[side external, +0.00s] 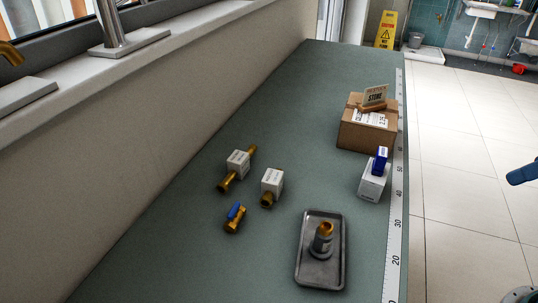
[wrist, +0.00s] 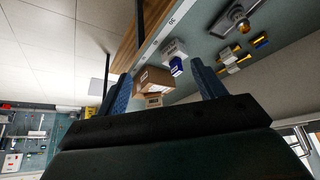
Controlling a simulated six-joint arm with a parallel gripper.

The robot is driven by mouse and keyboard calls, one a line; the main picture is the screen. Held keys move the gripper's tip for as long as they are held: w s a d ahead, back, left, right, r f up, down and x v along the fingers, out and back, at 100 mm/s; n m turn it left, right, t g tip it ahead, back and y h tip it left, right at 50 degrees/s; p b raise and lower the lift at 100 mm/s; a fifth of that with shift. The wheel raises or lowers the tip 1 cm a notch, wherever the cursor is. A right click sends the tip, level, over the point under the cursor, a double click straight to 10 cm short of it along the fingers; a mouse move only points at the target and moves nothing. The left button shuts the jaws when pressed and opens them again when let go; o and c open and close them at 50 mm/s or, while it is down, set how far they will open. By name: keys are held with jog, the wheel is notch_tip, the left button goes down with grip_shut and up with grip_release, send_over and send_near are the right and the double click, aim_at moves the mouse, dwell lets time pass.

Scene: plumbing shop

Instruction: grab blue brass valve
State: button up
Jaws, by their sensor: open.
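The brass valve with the blue handle (side external: 235,218) lies on the green-grey bench, left of the tray. In the wrist view it is a small brass and blue shape (wrist: 260,41) at the upper right. My gripper (wrist: 161,70) is open and empty, its two blue fingers spread wide. It is well away from the valve.
Two brass fittings with white blocks or labels (side external: 237,164) (side external: 272,184) lie behind the valve. A grey tray (side external: 308,276) holds a metal and brass part. A white box (side external: 371,185) with a blue one on top and a cardboard box (side external: 352,135) with a sign stand farther back. A wall borders the left.

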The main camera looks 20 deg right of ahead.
jog(key=shift+w, duration=0.1)
jog(key=w+a+f+m+t+y, duration=0.1)
jog(key=w+a+m+y, duration=0.1)
jog(key=w+a+m, duration=0.6)
jog(key=w+a+f+m+t+y, duration=0.1)
jog(key=w+a+m+y, duration=0.3)
jog(key=w, duration=0.7)
jog(key=w+a+f+m+y, duration=0.1)
jog(key=w+a+f+m, duration=0.1)
jog(key=a+f+m, duration=0.2)
jog(key=w+a+f+m+t+y, duration=0.1)
jog(key=w+a+f+m, duration=0.2)
jog(key=a+m, duration=0.3)
jog(key=w+a+f+m+t+y, duration=0.1)
jog(key=a+f+m, duration=0.3)
jog(key=a, duration=0.8)
jog(key=shift+w+a+f+m+y, duration=0.3)
jog(key=shift+w+f+m, duration=0.15)
jog(key=shift+w, duration=0.2)
